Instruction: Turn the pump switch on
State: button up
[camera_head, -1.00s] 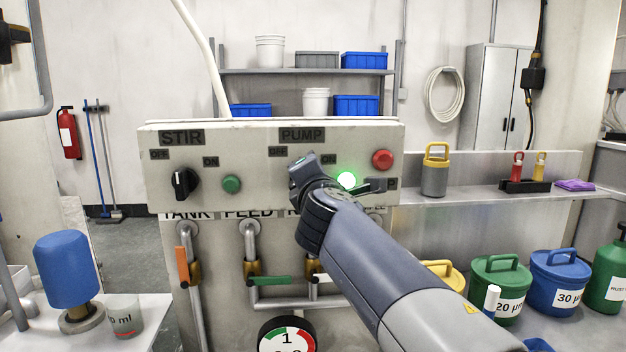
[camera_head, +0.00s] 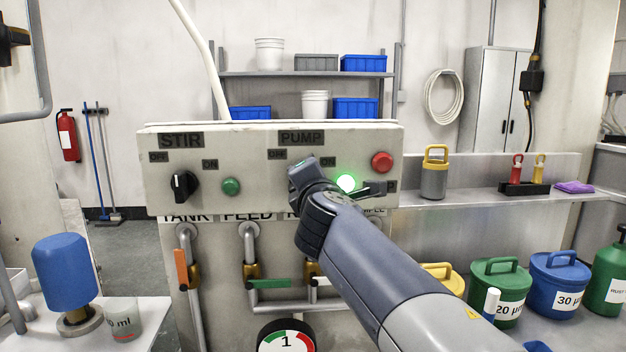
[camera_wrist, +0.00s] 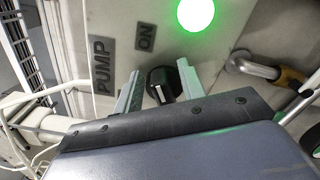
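The pump switch (camera_wrist: 164,86) is a black round knob with a white mark, seen in the wrist view on the pale panel (camera_head: 260,195). My gripper (camera_wrist: 160,67) has one finger on each side of it. The fingers are apart, with a small gap showing on the left side; contact on the right is unclear. The PUMP label (camera_wrist: 102,66) and ON label (camera_wrist: 145,37) are readable. A green lamp (camera_wrist: 195,14) glows beside the switch, also seen in the head view (camera_head: 346,182). In the head view my arm hides the switch and fingertips.
The STIR knob (camera_head: 184,186), a green button (camera_head: 231,186) and a red button (camera_head: 382,162) are on the same panel. Pipes with an orange lever (camera_head: 181,270) and a green lever (camera_head: 270,283) run below. Lidded buckets (camera_head: 560,272) stand at right.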

jog(key=s, duration=1)
jog(key=shift+s+b, duration=0.3)
jog(key=shift+s, duration=0.05)
jog(key=w, duration=1.1)
jog(key=shift+p, duration=0.3)
jog(key=shift+s, duration=0.15)
